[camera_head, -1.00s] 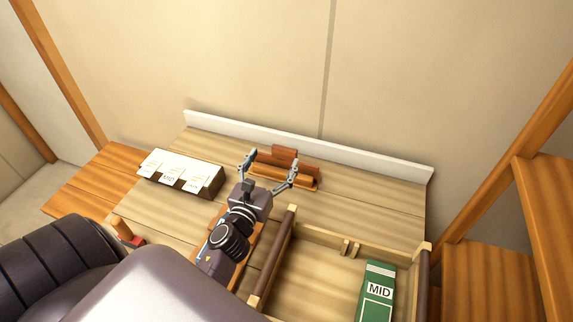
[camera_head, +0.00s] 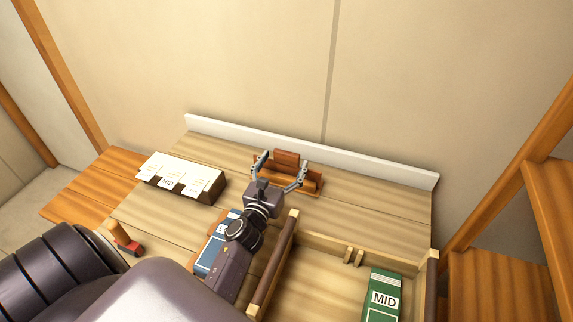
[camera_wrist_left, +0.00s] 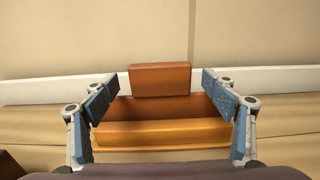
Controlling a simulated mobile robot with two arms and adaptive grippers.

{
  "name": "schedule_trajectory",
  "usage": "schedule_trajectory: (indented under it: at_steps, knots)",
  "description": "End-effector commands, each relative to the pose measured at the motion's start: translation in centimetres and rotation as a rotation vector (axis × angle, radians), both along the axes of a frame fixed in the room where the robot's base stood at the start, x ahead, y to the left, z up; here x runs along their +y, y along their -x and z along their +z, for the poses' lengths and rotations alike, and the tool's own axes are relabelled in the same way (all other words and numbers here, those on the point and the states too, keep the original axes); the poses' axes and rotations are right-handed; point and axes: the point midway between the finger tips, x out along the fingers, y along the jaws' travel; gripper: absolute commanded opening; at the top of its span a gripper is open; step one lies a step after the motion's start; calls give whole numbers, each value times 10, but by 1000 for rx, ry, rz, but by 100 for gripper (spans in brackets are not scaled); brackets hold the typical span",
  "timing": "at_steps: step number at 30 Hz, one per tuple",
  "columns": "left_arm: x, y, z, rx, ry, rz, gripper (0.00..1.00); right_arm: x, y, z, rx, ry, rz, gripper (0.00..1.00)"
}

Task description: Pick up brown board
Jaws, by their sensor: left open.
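A brown board (camera_head: 286,157) stands upright in an orange-brown wooden holder (camera_head: 314,186) at the back of the table. The board also shows in the left wrist view (camera_wrist_left: 160,78), rising above the holder's front wall (camera_wrist_left: 160,133). My left gripper (camera_head: 281,168) is open and empty in front of the holder. In the left wrist view its fingers (camera_wrist_left: 161,92) are spread wide, one to each side of the board, with gaps between. They do not appear to touch it. The board's lower part is hidden in the holder. My right gripper is not in view.
A dark block with white labelled cards (camera_head: 180,175) stands at the left. A wooden tray (camera_head: 330,240) with a green MID box (camera_head: 382,297) is at the right front. A blue item (camera_head: 212,255) lies partly under my left arm. A low white ledge (camera_head: 350,167) runs along the back.

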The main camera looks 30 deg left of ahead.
Motion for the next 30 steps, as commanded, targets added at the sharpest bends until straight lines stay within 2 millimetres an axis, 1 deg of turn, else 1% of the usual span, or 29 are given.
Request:
schedule_trajectory:
  at_steps: [1, 3, 6, 14, 27, 28, 30]
  knots:
    - [1, -8, 2, -1, 2, 0, 78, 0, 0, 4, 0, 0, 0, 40]
    - [4, -15, 2, 0, 0, 1, 78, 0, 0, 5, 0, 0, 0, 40]
    - [5, -20, 0, 1, 0, 1, 78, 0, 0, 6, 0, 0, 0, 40]
    - [5, -21, 0, 0, 0, 0, 77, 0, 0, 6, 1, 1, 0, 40]
    - [5, -21, 0, -1, 0, 0, 29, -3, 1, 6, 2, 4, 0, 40]
    - [5, -21, 0, -1, 0, 0, 26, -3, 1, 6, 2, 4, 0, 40]
    - [5, -21, 0, -1, 0, 0, 26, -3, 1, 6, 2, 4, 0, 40]
